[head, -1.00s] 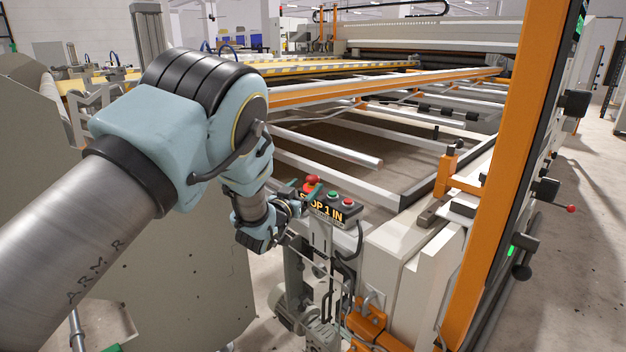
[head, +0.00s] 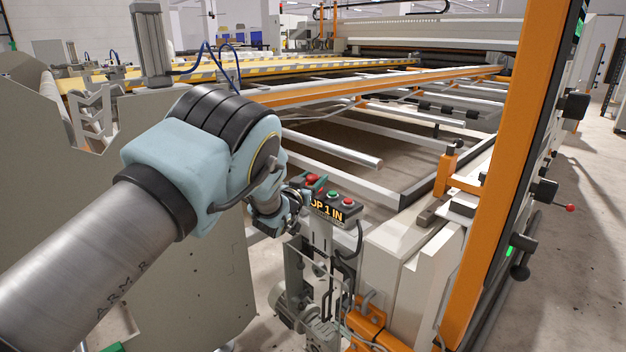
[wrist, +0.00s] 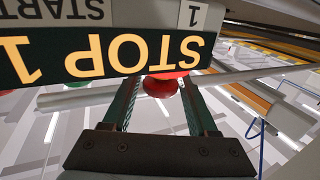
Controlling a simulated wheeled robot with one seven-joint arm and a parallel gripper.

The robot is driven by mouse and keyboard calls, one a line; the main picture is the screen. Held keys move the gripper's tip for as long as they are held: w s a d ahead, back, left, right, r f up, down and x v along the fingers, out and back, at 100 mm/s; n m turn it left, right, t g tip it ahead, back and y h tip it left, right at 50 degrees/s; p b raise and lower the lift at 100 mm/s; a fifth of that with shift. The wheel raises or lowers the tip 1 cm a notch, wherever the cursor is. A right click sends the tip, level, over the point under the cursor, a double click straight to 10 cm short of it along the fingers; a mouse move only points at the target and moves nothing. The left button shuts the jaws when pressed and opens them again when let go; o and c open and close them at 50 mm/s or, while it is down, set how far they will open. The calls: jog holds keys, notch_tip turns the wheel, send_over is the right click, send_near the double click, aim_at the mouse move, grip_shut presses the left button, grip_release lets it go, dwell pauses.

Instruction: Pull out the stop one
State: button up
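The stop one knob is a red mushroom head (head: 312,180) at the left end of a small control box. The box's display (head: 326,209) reads "OP 1 IN" in amber, its left end hidden by my gripper. My gripper (head: 305,192) is at the knob, coming from the left. The fingers look apart, with a thin gap on the left; contact on the right is unclear.
A green button (head: 333,195) and a red button (head: 348,201) sit right of the knob on the box. An orange upright (head: 510,150) and pale machine frame (head: 400,245) stand to the right. A large grey panel (head: 190,270) stands behind my arm at left.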

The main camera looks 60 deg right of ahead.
grip_shut()
jog(key=shift+r, duration=0.1)
jog(key=shift+r, duration=0.85)
jog(key=shift+o, duration=1.9)
grip_release()
jog(key=a+b, duration=0.2)
jog(key=a, duration=0.8)
jog(key=shift+s+a, duration=0.4)
jog(key=shift+s, duration=0.05)
